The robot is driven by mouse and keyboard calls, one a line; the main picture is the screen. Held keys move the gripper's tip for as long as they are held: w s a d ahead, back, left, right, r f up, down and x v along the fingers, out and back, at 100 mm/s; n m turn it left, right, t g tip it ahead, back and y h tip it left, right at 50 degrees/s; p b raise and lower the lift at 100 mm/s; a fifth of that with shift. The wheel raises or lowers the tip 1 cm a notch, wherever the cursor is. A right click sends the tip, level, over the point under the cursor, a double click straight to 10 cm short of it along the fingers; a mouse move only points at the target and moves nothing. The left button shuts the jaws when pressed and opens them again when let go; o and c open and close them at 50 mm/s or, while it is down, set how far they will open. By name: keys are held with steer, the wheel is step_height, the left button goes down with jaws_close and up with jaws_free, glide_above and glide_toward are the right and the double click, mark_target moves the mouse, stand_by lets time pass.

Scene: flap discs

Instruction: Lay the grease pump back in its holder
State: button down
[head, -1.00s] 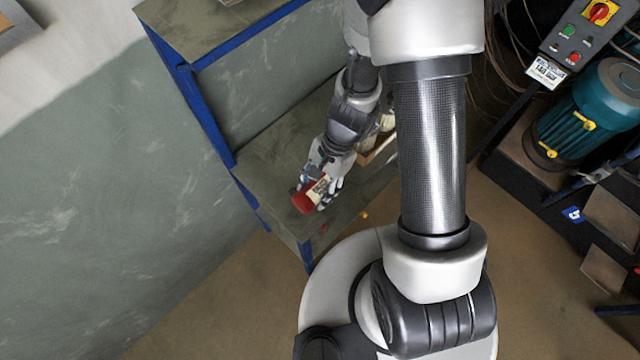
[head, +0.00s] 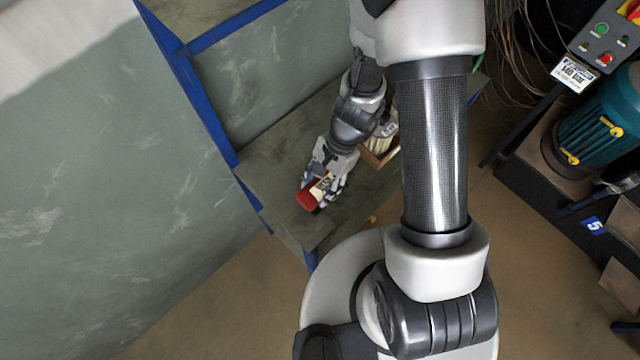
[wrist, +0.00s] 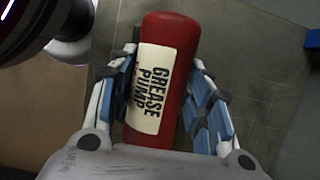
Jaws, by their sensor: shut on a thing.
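The grease pump (wrist: 177,50) is a red cylinder with a cream label reading "GREASE PUMP". In the wrist view it lies between the two fingers of my gripper (wrist: 168,105), which is shut on it. In the head view the red end of the grease pump (head: 306,200) pokes out of my gripper (head: 325,187), over the grey shelf near its front edge. Whether the pump touches the shelf cannot be told. A wooden box (head: 380,157) stands behind my wrist, partly hidden by the arm; I cannot tell whether it is the holder.
The grey shelf (head: 270,165) has a blue frame (head: 205,110) at its left. A small yellow thing (head: 373,219) lies by the shelf's front edge. A teal motor (head: 605,125) and a control box with buttons (head: 605,40) are at the right. The shelf left of my gripper is bare.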

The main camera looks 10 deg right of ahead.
steer(key=shift+w+f+b, duration=0.1)
steer(key=shift+f+b, duration=0.45)
stand_by(0.4)
steer(key=c, duration=0.7)
jaws_free()
steer(key=shift+c, duration=0.2)
steer(key=v, duration=1.2)
steer(key=shift+r, duration=0.15)
steer(key=s+d+r+n+t+h, duration=0.1)
steer(key=s+r+n, duration=0.4)
steer(key=r, duration=0.5)
steer(key=s+d+r+n+t+h, duration=0.2)
steer(key=s+r+n+t, duration=0.3)
steer(key=r, duration=0.6)
steer(key=shift+s+d+n+t+h, duration=0.35)
steer(key=shift+s+d+n, duration=0.2)
steer(key=shift+d, duration=0.25)
